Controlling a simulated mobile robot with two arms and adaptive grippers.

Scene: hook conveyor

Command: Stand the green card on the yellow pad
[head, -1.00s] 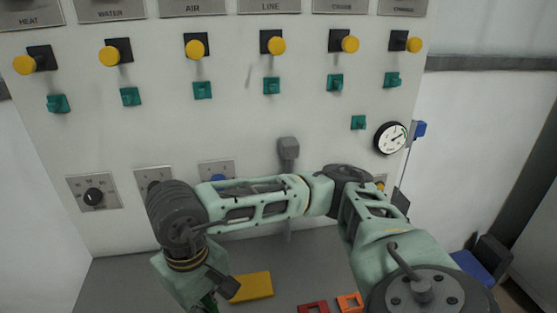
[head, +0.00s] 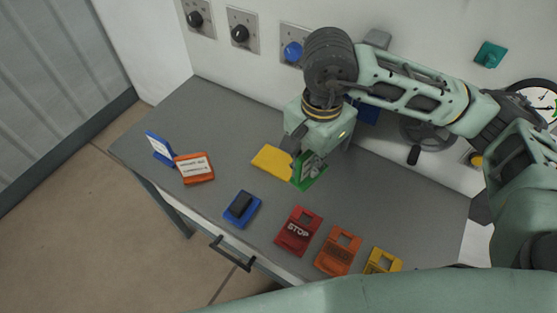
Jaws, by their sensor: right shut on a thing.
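The yellow pad (head: 268,159) lies flat on the grey table, left of my right gripper, its right end partly hidden by the gripper. My right gripper (head: 303,158) points down and is shut on the green card (head: 313,174). The card shows below and to the right of the fingers, at the right end of the pad. It looks tilted, with a pale and dark print on it. Whether the card touches the pad or the table I cannot tell. My left gripper is not in view.
The grey table (head: 225,105) also holds an orange card (head: 195,168), a blue and white stand (head: 160,149), a blue block with a black top (head: 242,209), a red STOP card (head: 298,231), an orange card (head: 338,250) and a yellow card (head: 382,262). The panel stands behind.

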